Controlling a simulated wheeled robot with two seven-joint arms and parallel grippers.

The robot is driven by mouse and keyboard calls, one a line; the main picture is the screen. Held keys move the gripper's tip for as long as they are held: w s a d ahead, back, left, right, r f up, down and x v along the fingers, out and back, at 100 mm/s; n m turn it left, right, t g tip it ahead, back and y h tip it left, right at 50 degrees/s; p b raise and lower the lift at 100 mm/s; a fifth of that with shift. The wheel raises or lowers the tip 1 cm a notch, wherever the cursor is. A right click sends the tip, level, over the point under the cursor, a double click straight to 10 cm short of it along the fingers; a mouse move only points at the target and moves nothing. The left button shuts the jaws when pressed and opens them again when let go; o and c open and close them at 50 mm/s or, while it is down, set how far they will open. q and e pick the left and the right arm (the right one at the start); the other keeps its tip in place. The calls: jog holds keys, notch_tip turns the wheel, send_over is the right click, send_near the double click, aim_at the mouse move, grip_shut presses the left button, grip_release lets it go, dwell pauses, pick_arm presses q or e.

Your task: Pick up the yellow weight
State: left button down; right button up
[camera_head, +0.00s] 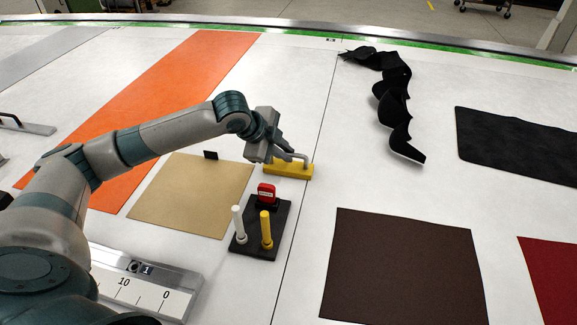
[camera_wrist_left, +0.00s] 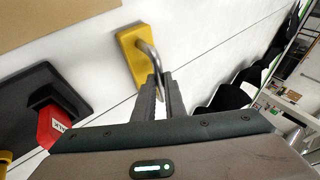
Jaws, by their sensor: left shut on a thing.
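The yellow weight (camera_head: 286,170) is a flat yellow bar with a grey metal handle, on the white table near the middle of the head view. It also shows in the left wrist view (camera_wrist_left: 130,50), with its curved handle reaching between my fingers. My left gripper (camera_head: 283,154) is at the weight, its fingers (camera_wrist_left: 163,90) shut on the handle. I cannot tell whether the weight is clear of the table. My right gripper is not in view.
A black stand (camera_head: 270,242) with a red block, a white peg and a yellow peg is just in front of the weight. A tan sheet (camera_head: 190,197) lies to the left. A crumpled black strip (camera_head: 393,98) lies behind right. A brown sheet (camera_head: 400,268) lies front right.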

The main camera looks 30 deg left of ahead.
aim_at(286, 167)
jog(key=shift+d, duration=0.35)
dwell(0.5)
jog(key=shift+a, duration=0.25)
pick_arm(q)
jog(key=shift+r, duration=0.1)
